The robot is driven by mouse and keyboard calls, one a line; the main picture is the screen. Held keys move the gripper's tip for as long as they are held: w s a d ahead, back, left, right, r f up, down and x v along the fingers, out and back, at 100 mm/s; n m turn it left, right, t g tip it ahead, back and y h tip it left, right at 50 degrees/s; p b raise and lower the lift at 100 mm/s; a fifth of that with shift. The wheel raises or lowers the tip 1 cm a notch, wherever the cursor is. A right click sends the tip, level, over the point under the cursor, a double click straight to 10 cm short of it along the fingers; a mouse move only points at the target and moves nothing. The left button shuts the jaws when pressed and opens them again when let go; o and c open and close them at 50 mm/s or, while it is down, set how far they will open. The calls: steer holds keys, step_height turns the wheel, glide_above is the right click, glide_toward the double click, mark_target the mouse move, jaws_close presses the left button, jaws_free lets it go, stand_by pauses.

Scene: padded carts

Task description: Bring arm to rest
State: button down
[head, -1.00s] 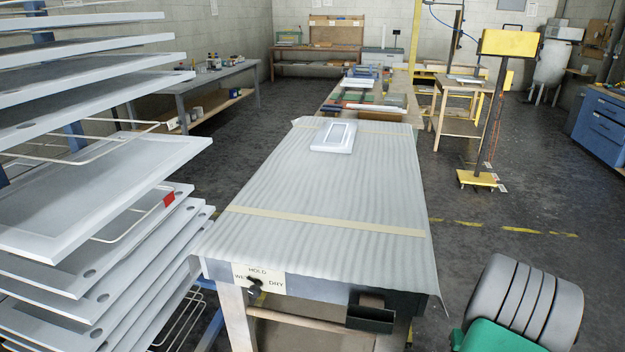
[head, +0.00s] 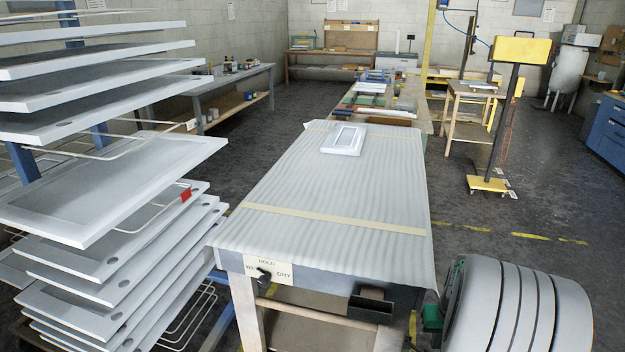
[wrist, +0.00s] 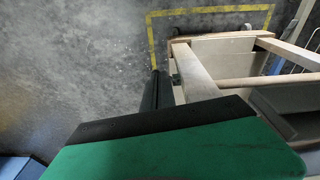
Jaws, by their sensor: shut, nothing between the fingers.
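My arm shows at the lower right of the head view as a thick grey ribbed link (head: 520,310) with green parts at its left side. It is beside the near right corner of the padded cart (head: 330,190). In the wrist view my gripper (wrist: 158,76) shows as narrow dark fingers beyond a green and black housing. The fingers are close together, shut and empty. They point toward the floor beside the cart's wooden frame (wrist: 200,75). The fingers cannot be made out in the head view.
A white framed panel (head: 344,139) lies on the cart's pad. A rack of white panels (head: 110,190) stands close on the left. A yellow-headed stand (head: 487,184) is at the back right. The floor right of the cart (head: 500,230) is open.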

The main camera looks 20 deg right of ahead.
steer(key=w+a+r+n+p, duration=0.2)
steer(key=w+a+r, duration=0.1)
steer(key=a+r, duration=0.9)
steer(key=s+a+r+n+t+p, duration=0.1)
steer(key=s+a+r, duration=0.2)
steer(key=a, duration=0.5)
steer(key=s+a+r+n+p, duration=0.1)
steer(key=s+a+r+p, duration=0.1)
steer(key=a, duration=0.7)
step_height(320, 180, up, 3)
steer(key=shift+s+f+n+t+y, duration=0.2)
steer(key=shift+s+n+t+y, duration=0.15)
steer(key=shift+s, duration=0.5)
